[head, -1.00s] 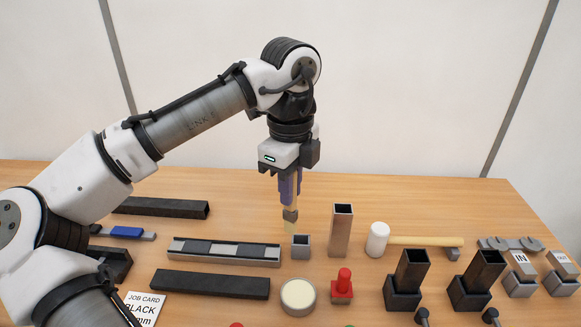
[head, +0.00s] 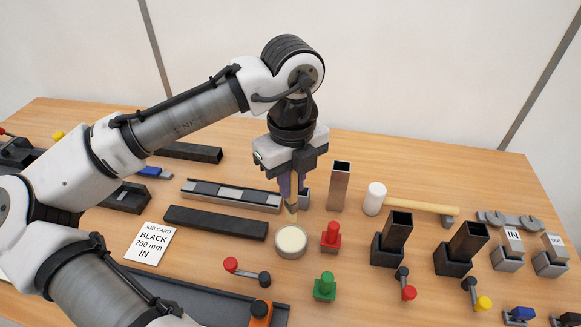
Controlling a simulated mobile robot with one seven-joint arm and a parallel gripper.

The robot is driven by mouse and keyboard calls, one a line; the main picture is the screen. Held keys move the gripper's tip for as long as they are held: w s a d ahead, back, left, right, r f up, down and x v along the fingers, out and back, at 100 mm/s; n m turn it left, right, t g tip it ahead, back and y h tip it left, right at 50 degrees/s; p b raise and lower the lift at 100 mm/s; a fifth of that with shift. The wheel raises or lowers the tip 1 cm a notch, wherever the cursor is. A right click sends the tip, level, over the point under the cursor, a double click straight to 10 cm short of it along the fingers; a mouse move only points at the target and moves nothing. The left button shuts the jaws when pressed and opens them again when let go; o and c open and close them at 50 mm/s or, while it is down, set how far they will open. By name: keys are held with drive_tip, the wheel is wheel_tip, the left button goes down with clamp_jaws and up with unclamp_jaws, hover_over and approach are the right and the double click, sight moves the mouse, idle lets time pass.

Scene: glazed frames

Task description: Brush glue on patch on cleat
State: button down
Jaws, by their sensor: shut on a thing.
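My gripper (head: 291,190) points down and is shut on a brush (head: 291,208) with pale bristles. The brush hangs upright at the back edge of a round pot (head: 291,241) of cream-coloured stuff, probably the glue. I cannot tell whether the bristles touch it. A grey channel strip (head: 231,196) with dark and light patches lies left of the gripper; it looks like the cleat. Its right end is near the brush. A small grey square holder (head: 305,197) is partly hidden behind the gripper.
A dark bar (head: 216,222) lies in front of the strip. A green-knobbed block (head: 325,286) and red-ended lever (head: 248,270) are in front. A job card (head: 150,244) lies left.

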sight(291, 208)
drive_tip(key=shift+f+b, duration=3.05)
drive_tip(key=shift+b, duration=0.25)
drive_tip(key=shift+s+f, duration=0.15)
drive_tip(key=shift+f, duration=0.45)
wheel_tip(291, 208, up, 7)
drive_tip(key=p, duration=0.7)
drive_tip(key=shift+r, duration=0.1)
idle(0.9)
